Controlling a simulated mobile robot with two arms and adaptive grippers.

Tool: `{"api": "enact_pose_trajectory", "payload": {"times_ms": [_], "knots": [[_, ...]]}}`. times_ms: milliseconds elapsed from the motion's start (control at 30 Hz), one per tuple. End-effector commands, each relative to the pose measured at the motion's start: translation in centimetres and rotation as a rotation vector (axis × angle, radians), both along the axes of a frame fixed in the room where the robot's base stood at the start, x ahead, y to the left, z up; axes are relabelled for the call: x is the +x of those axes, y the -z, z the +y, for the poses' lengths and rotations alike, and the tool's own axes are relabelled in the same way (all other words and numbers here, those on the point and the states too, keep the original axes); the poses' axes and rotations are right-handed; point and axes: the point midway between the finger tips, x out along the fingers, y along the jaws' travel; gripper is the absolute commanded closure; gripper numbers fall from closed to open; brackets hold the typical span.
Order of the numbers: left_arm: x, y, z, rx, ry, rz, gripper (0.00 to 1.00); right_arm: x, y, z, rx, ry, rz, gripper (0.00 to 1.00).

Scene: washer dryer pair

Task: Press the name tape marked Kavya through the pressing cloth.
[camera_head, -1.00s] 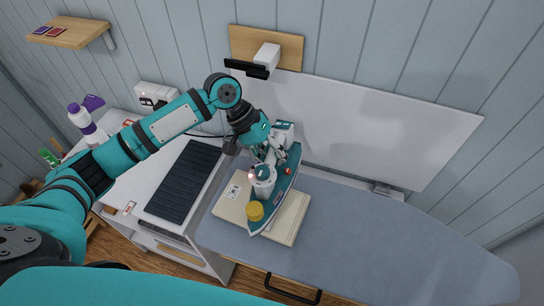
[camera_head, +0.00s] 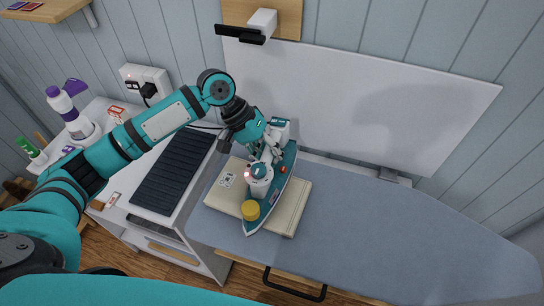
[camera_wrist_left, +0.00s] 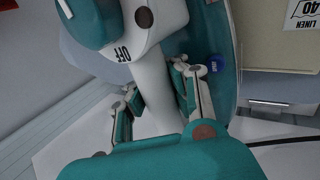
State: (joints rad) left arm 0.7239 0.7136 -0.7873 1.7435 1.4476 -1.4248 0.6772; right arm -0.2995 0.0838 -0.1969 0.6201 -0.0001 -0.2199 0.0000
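A teal and white iron (camera_head: 268,190) with a yellow cap lies over a beige folded cloth or pad (camera_head: 290,205) on the blue-grey ironing board (camera_head: 380,235). Its tip reaches the pad's front edge. My left gripper (camera_head: 268,150) is at the iron's handle. In the left wrist view its fingers (camera_wrist_left: 155,98) sit on both sides of the white handle (camera_wrist_left: 148,75), below a dial marked OFF. The pad carries a label reading LINEN 40 (camera_wrist_left: 302,12). No tape marked Kavya is visible. I cannot tell whether the soleplate touches the pad. My right gripper is out of view.
A white cabinet with a black ribbed mat (camera_head: 172,172) stands left of the board. A purple and white bottle (camera_head: 68,112) and a green-capped one (camera_head: 30,150) are farther left. A white panel (camera_head: 370,105) rises behind. The board's right side is clear.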

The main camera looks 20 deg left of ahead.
Motion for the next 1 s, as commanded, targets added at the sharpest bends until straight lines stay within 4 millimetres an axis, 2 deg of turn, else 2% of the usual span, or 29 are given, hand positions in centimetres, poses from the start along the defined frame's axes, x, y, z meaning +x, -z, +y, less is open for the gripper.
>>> {"api": "enact_pose_trajectory", "payload": {"times_ms": [367,1000], "knots": [[0.1,-0.3,-0.1,-0.004,0.0,-0.003,1.0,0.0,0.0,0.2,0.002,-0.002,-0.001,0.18],[0.1,0.7,-0.1,-0.004,0.0,-0.002,1.0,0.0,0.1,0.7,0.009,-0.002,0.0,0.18]]}}
